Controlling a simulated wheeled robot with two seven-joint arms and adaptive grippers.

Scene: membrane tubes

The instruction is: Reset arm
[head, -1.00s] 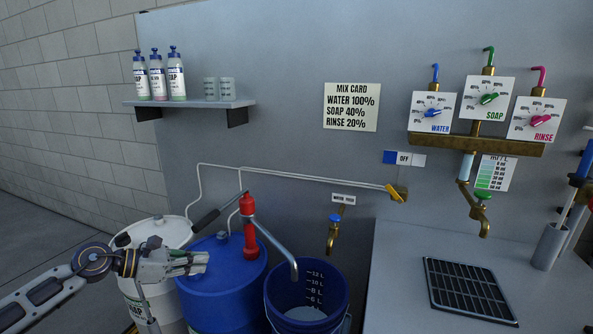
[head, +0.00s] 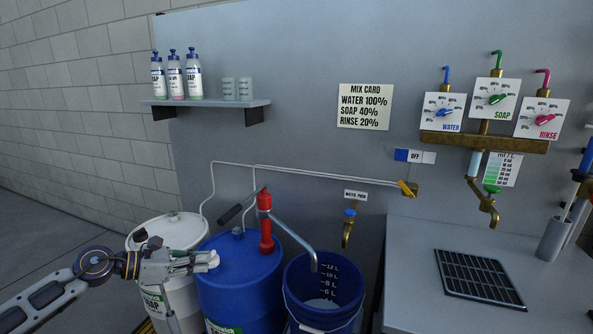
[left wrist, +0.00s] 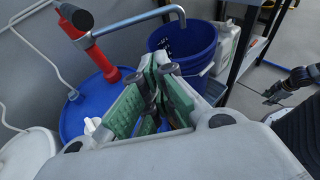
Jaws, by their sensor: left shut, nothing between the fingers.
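My left gripper (head: 208,261) comes in from the left in the head view, in front of the white drum (head: 170,233) and the left side of the blue drum (head: 240,279). In the left wrist view its fingers (left wrist: 166,70) are closed together with nothing held. The red hand pump (head: 265,222) stands on the blue drum, with its spout over the blue bucket (head: 323,278). The bucket also shows in the left wrist view (left wrist: 188,44), beyond the fingertips. My right gripper is not in the head view.
A grey counter (head: 410,270) with a black drain grate (head: 479,279) is at the right. A wall shelf (head: 205,102) holds soap bottles and cups. Brass taps and three dials are on the wall. Open floor (head: 60,215) lies at the left.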

